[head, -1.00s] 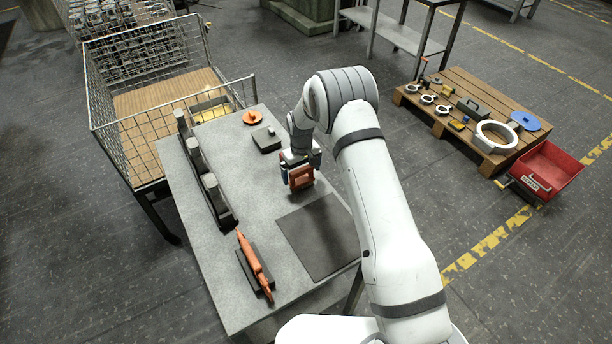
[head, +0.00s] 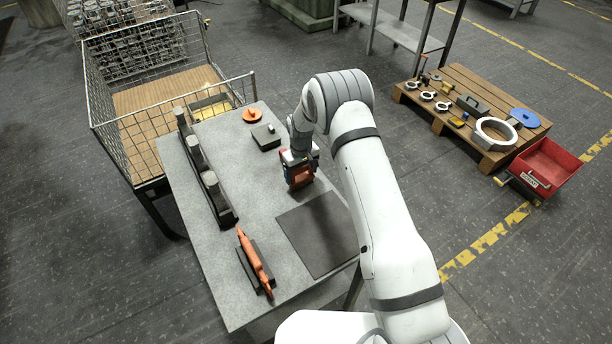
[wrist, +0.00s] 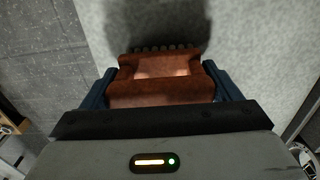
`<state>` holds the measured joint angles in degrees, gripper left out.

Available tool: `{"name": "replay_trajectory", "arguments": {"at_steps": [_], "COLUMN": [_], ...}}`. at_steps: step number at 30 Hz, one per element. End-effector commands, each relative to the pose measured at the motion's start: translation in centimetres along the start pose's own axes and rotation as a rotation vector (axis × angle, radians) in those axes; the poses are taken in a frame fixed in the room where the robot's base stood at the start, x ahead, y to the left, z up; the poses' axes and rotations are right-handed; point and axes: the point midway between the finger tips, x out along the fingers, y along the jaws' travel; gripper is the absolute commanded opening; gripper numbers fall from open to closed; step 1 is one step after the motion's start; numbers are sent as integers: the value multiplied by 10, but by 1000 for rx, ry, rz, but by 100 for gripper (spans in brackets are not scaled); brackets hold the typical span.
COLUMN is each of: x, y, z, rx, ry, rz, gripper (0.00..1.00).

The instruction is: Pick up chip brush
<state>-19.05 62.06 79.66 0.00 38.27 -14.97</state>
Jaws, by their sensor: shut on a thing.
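The chip brush (wrist: 165,88) is a reddish-brown block with a row of dark bristle tips along its far edge in the wrist view. It also shows in the head view as an orange-red block (head: 299,178) on or just above the grey table (head: 205,270). My gripper (wrist: 163,88) is shut on it, with one blue finger at each side. In the head view my gripper (head: 299,172) points down over the table's right side. The brush's underside is hidden, so I cannot tell whether it touches the table.
A dark mat (head: 318,235) lies in front of the brush. A long orange part (head: 254,262) rests on a dark holder at front left. A dark block (head: 265,137) and an orange disc (head: 252,115) stand behind.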

Motion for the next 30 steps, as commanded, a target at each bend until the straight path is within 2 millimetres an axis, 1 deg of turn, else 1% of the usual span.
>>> {"name": "replay_trajectory", "arguments": {"at_steps": [5,8,11,18,21,25,30], "x": [-1,-6,-19,-66,-83,-96,-101], "y": [0,0,0,0,0,-1,-1], "z": [0,-1,-1,-1,-1,-1,0], "rx": [0,0,-1,-1,-1,-1,-1], "ry": [1,2,4,4,3,1,1], "rz": [0,1,1,1,1,0,0], "gripper": [57,57,57,57,57,57,57]}}
